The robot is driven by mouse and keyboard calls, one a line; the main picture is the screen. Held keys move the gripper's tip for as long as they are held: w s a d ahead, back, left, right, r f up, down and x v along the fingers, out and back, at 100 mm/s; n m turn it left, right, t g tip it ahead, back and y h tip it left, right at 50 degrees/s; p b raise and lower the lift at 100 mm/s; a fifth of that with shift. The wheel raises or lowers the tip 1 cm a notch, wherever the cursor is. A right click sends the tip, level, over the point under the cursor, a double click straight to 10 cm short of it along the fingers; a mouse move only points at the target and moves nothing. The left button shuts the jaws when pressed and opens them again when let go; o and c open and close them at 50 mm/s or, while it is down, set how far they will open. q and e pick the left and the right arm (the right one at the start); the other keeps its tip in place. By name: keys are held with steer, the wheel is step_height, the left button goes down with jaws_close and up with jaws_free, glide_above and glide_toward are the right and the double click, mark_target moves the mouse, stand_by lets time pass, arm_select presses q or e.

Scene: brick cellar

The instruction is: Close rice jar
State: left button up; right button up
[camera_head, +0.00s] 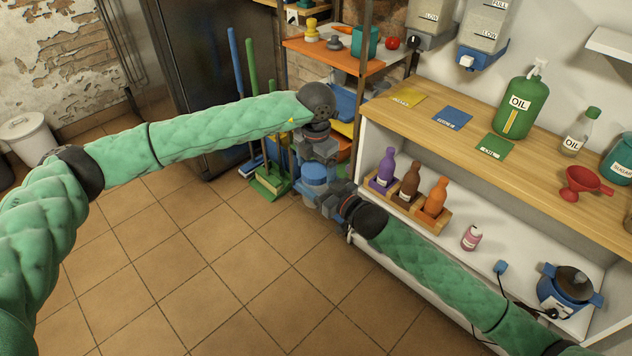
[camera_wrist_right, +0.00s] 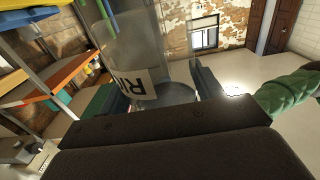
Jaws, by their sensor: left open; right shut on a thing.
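The rice jar (camera_wrist_right: 133,45) is clear glass with a white label that reads "RI" in the right wrist view, the rest of the word being out of sight. My right gripper (camera_wrist_right: 160,95) is shut on it, with one dark finger on each side. In the head view, a blue round part (camera_head: 314,174) shows between my two grippers; I cannot tell if it is the jar's lid, seated or loose. My left gripper (camera_head: 315,152) is open just above that part. My right gripper (camera_head: 326,198) comes in from the lower right, partly hidden.
The wooden counter (camera_head: 470,135) on the right holds a green oil bottle (camera_head: 521,105), colored mats and a red funnel (camera_head: 584,184). Bottles in a wooden rack (camera_head: 405,200) and a blue cooker (camera_head: 568,290) stand on the shelf below. Brooms stand behind. The tiled floor is clear.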

arm_select(q)
steer(key=c, duration=1)
steer(key=shift+m, duration=0.8)
steer(key=o, duration=1.1)
steer(key=shift+c, duration=0.2)
